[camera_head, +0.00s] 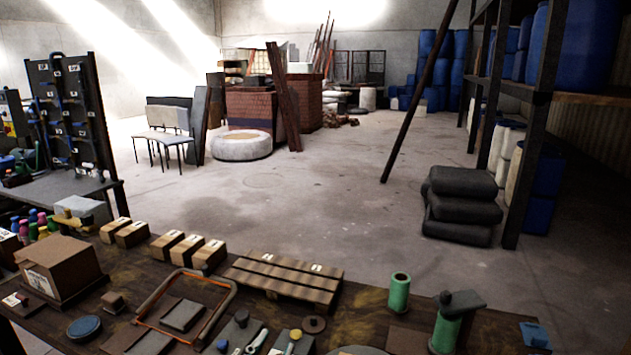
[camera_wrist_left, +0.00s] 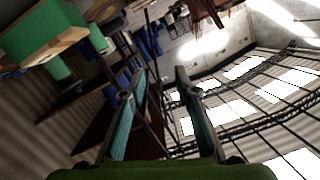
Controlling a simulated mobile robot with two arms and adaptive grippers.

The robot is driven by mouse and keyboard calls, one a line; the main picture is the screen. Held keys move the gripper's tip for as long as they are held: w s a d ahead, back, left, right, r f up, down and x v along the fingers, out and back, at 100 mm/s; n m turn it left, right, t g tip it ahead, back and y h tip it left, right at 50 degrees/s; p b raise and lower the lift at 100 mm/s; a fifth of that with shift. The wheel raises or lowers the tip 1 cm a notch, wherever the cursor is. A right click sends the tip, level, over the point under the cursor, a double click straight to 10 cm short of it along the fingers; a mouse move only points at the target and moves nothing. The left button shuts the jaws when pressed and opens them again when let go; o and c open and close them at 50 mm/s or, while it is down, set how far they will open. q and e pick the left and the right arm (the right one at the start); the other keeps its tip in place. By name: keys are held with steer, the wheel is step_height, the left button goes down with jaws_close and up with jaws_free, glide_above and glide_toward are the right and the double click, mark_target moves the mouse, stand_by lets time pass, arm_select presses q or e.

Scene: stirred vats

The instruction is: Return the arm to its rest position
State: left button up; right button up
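My left gripper (camera_wrist_left: 160,82) shows in the left wrist view. Its two dark fingers with teal inner pads stand apart, with nothing held between them. Behind the fingers the wrist view is strongly tilted and shows the windowed roof, a bright wall and blue drums, so the gripper is away from the bench top. I cannot make out either gripper clearly in the head view. My right gripper shows in neither view.
A dark workbench (camera_head: 375,308) crosses the front, with cardboard boxes (camera_head: 62,268), a wooden pallet piece (camera_head: 285,278), green spools (camera_head: 399,291) and tools. A shelf with blue drums (camera_head: 590,45) stands right, near stacked black sacks (camera_head: 461,205). The middle floor is open.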

arm_select(q)
steer(key=s+a+f+n+g+y, duration=0.35)
steer(key=s+a+f+g, duration=0.35)
steer(key=s+f, duration=0.55)
steer(key=s+a+f+n+g, duration=0.1)
steer(key=s+a+f+g, duration=0.25)
steer(key=s, duration=0.35)
steer(key=s+a+f+n+g, duration=0.1)
steer(key=s+a+f+g, duration=0.1)
steer(key=s+f, duration=0.4)
steer(key=s+f+g, duration=0.1)
steer(key=s+f, duration=0.2)
steer(key=f, duration=2.3)
steer(key=s+a+f+g, duration=0.1)
steer(key=s+a+f, duration=0.2)
steer(key=s+f, duration=1.3)
steer(key=shift+s+m, duration=0.45)
steer(key=shift+s, duration=0.1)
steer(key=shift+g, duration=0.25)
